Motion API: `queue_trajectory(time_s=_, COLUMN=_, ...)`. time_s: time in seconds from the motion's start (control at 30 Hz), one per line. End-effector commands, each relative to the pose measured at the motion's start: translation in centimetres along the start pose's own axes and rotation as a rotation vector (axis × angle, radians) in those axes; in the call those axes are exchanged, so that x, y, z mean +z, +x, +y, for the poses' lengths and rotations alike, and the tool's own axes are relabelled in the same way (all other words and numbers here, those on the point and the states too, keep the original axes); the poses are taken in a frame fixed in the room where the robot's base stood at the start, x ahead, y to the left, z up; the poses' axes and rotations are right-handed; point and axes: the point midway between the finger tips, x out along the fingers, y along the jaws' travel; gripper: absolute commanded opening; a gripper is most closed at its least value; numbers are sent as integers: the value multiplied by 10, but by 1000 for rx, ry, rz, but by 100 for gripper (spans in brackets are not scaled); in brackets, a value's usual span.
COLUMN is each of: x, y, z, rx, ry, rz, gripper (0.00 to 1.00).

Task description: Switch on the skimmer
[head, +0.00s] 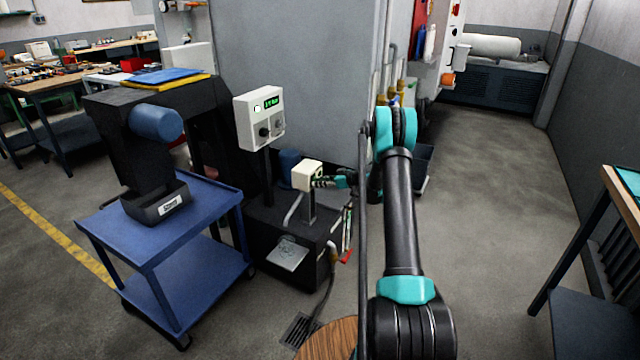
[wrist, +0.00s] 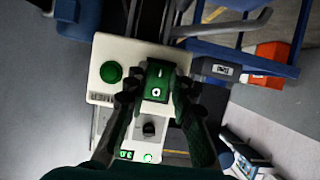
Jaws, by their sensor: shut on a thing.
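A small cream switch box (head: 307,174) stands on a post above the dark tank unit (head: 285,235). In the wrist view the box (wrist: 128,53) carries a round green button or lamp (wrist: 111,72) and a green rocker switch (wrist: 158,78) with white marks. I cannot tell whether the round part is lit. My gripper (head: 325,182) is at the right side of the box in the head view. In the wrist view its fingers (wrist: 155,98) sit on either side of the rocker, shut on it. Which way the rocker is tipped is unclear.
A cream control panel (head: 259,118) with a green display and knobs stands on a post behind the box. A blue cart (head: 105,232) with a black bin is to the left. A grey cabinet (head: 290,70) rises behind. Open floor (head: 490,200) lies to the right.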

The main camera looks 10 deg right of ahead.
Motion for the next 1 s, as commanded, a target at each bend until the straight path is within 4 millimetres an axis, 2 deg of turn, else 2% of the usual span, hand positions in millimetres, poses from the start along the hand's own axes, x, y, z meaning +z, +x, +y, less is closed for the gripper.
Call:
queue_trajectory(time_s=0.17, x=2, y=1, z=0, rx=-1, ry=1, rz=30, gripper=0)
queue_trajectory(time_s=0.5, x=7, y=4, z=0, rx=0, ry=1, rz=236, gripper=0)
queue_trajectory(time_s=0.87, x=7, y=4, z=0, rx=0, ry=0, rz=261, gripper=0)
queue_trajectory(time_s=0.9, x=7, y=4, z=0, rx=0, ry=0, rz=260, gripper=25)
queue_trajectory(time_s=1.0, x=7, y=4, z=0, rx=0, ry=0, rz=260, gripper=37)
